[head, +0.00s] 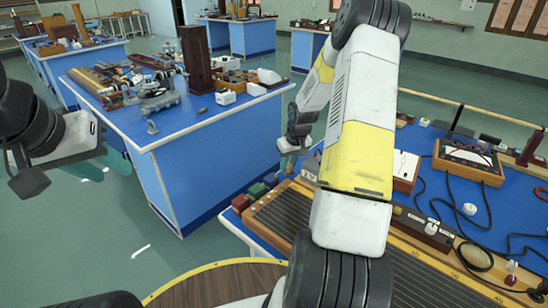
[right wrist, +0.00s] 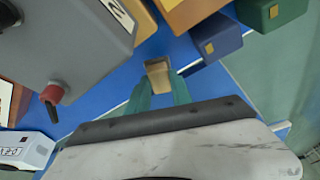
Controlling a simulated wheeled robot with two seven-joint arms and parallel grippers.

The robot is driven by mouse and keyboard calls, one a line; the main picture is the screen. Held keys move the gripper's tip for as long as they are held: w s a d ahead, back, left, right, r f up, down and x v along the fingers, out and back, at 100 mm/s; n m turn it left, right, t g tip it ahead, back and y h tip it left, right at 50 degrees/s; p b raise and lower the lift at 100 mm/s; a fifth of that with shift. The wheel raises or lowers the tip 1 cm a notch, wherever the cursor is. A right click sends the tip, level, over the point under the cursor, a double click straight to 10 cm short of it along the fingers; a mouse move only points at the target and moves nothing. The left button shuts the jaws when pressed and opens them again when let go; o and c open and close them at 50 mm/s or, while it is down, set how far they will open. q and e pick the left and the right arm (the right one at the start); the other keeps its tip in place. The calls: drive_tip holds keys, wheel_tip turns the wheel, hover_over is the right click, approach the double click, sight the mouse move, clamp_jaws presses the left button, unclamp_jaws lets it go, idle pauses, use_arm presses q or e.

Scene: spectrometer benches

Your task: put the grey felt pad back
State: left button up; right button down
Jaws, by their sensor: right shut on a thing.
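My right gripper (right wrist: 160,85) has teal fingers shut on a small tan block-like piece (right wrist: 158,72). Its underside is hidden, and I cannot tell whether it is the grey felt pad. In the head view my right gripper (head: 290,160) hangs over the far left corner of the right blue bench, near a row of small coloured blocks. My left gripper (head: 105,160) is at the left, over the floor and apart from the benches; its jaw opening is unclear. I cannot make out a grey felt pad for certain elsewhere.
The right bench (head: 520,215) holds a red block (head: 240,203), a green block (head: 257,190), a long ribbed board (head: 300,225), meters and loose cables. A grey box with a red knob (right wrist: 55,92) is close by the right gripper. The left bench (head: 180,125) is crowded at the back.

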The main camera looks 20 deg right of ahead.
drive_tip(key=shift+f, duration=1.15)
drive_tip(key=c, duration=1.1)
unclamp_jaws()
drive_tip(key=shift+f, duration=0.1)
drive_tip(key=shift+c, duration=0.2)
drive_tip(key=s+a+r, duration=0.3)
drive_tip(key=s+r, duration=0.1)
drive_tip(key=r, duration=0.7)
drive_tip(key=s+a+r, duration=0.2)
drive_tip(key=s+r, duration=0.3)
drive_tip(key=r, duration=0.6)
drive_tip(key=s+a+r+t, duration=0.1)
drive_tip(key=s+a+r, duration=0.2)
drive_tip(key=s, duration=0.4)
drive_tip(key=s+a+r+t+y, duration=0.1)
drive_tip(key=s+a+r, duration=0.3)
drive_tip(key=s, duration=0.2)
drive_tip(key=s+a+r+m, duration=0.1)
drive_tip(key=s+a+r, duration=0.2)
drive_tip(key=s, duration=0.4)
drive_tip(key=shift+s+a+r+t+y, duration=0.3)
drive_tip(key=shift+a+t+y, duration=0.1)
drive_tip(key=shift+a, duration=0.3)
